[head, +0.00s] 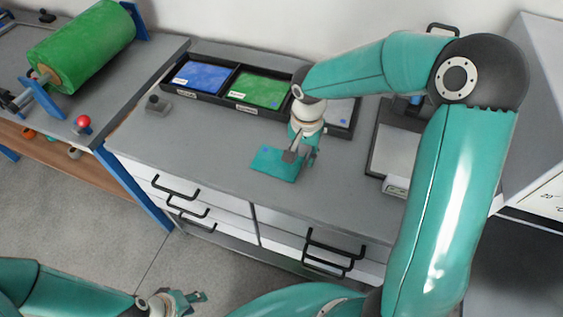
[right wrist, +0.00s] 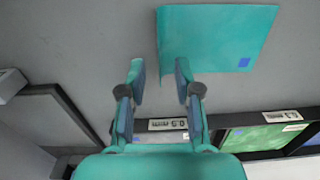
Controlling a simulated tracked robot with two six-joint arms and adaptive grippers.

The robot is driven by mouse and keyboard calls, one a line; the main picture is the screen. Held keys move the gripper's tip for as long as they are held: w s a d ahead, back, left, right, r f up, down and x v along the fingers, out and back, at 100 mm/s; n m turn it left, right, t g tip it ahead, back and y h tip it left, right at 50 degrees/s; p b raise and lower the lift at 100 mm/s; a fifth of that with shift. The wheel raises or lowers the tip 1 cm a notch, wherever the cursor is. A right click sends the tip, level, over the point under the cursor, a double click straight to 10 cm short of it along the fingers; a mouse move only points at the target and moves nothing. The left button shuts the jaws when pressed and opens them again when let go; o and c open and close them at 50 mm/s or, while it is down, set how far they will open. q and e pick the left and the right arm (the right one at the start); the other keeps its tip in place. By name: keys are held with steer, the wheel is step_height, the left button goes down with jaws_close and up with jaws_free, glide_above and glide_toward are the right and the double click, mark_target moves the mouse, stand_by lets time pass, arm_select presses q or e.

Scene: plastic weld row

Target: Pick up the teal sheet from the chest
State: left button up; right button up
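The teal sheet (head: 272,165) lies flat on the grey top of the chest (head: 205,140), near its front edge. It has a small blue square in one corner. It also shows in the right wrist view (right wrist: 213,35). My right gripper (head: 301,157) is over the chest top, pointing down, at the sheet's right side. In the right wrist view my right gripper (right wrist: 160,75) is open, with nothing between its fingers; one fingertip overlaps the sheet's near edge in the picture. Whether it touches cannot be told. My left gripper (head: 182,302) is low at the bottom edge, away from the chest.
A black tray (head: 222,95) with blue, green and pale sheets stands behind the teal sheet. A dark framed device (head: 378,150) stands to the right. A small grey block (head: 157,104) sits at left. A bench with a green roll (head: 82,45) is further left.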

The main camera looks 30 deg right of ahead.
step_height(320, 180, down, 2)
steer(key=shift+f, duration=0.1)
jaws_close()
steer(key=shift+r, duration=0.2)
